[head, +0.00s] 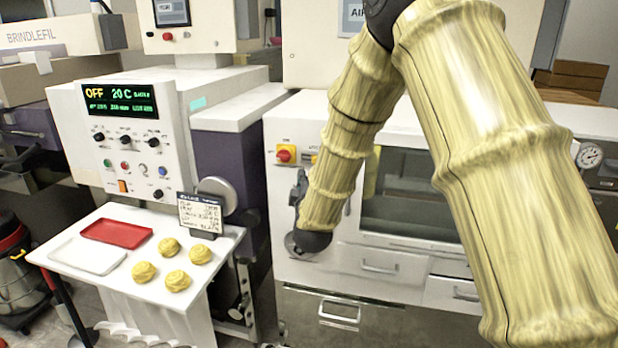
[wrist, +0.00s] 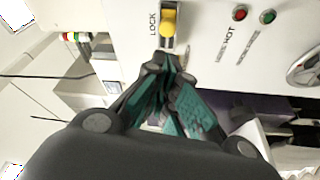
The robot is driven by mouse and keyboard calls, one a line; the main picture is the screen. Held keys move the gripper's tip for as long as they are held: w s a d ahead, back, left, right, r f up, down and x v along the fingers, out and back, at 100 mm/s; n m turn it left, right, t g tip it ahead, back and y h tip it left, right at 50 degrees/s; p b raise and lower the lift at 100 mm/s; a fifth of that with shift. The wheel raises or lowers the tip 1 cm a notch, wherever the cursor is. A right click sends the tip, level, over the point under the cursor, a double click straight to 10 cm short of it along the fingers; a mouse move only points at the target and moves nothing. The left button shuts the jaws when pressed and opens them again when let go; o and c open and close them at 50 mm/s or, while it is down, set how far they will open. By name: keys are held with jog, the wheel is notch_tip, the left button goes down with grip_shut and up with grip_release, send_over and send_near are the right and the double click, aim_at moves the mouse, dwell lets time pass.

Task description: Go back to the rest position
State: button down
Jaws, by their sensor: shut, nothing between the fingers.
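My gripper (wrist: 165,68) is shut and empty in the wrist view, its dark fingers with teal pads drawn together. Its fingertips appear just below a yellow knob (wrist: 168,20) marked LOCK on a white panel; I cannot tell whether they touch it. In the head view my gripper (head: 298,188) is a small dark shape in front of the white cabinet (head: 285,225), partly hidden by my wrist. My arm reaches down from the top right, its links covered in a yellow sleeve.
A white shelf (head: 110,262) at left holds a red tray (head: 116,233), a white tray (head: 87,256), several yellow dough-like lumps (head: 144,271) and a small sign (head: 200,213). A control box (head: 118,135) reads OFF, 20 C. A red knob (head: 286,153) sits on the cabinet.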

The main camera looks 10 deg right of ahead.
jog(key=shift+w+a, duration=0.1)
jog(key=shift+a, duration=0.05)
jog(key=s+d+f+m+g+y, duration=0.1)
jog(key=s+f+m+g, duration=0.15)
jog(key=s+f, duration=0.75)
jog(key=s+f+m+g+y+b, duration=0.15)
jog(key=s+f+g, duration=0.3)
jog(key=f, duration=1.15)
jog(key=s+d+f+m+g, duration=0.1)
jog(key=s+f+m+g, duration=0.15)
jog(key=s+f, duration=0.75)
jog(key=s+f+m+g, duration=0.2)
jog(key=s+f, duration=0.3)
jog(key=s, duration=0.5)
jog(key=s+d+f+m+g, duration=0.1)
jog(key=s+f+g, duration=0.3)
jog(key=s, duration=0.7)
jog(key=s+f+m+g, duration=0.3)
jog(key=s+f, duration=0.5)
jog(key=s, duration=0.3)
jog(key=shift+d+f+m+y+b, duration=0.25)
jog(key=shift+d+m+y+b, duration=0.2)
jog(key=shift+m, duration=0.1)
jog(key=shift+w+a, duration=0.1)
